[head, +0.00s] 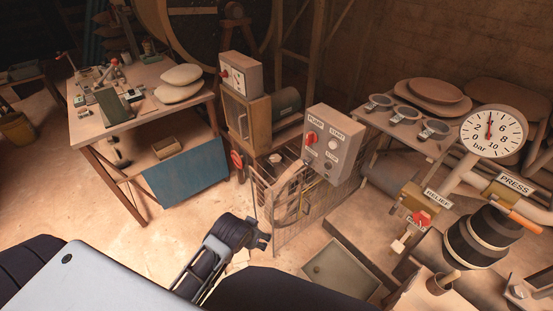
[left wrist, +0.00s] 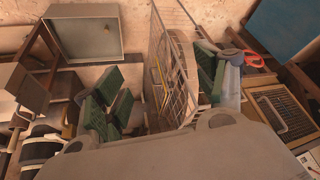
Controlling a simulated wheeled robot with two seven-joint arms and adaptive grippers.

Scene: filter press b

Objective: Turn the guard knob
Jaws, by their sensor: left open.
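A mesh guard (head: 292,205) stands beside the pump bench in the head view; it also shows in the left wrist view (left wrist: 172,72). No label clearly marks a guard knob. A red round handle (head: 237,160) sits just left of the mesh, and a red part shows near the mesh in the left wrist view (left wrist: 252,59). Another red knob (head: 312,138) is on the grey control box under the PUMP label. My left gripper (head: 263,236) is open and empty, low in front of the mesh and apart from both red parts. My right gripper is not in view.
The grey control box (head: 336,146) stands above the mesh. A red valve handle (head: 422,218) is below the RELIEF label, near the pressure gauge (head: 493,131). A tray (head: 341,269) lies right of my left gripper. A workbench (head: 128,103) stands left; floor before it is clear.

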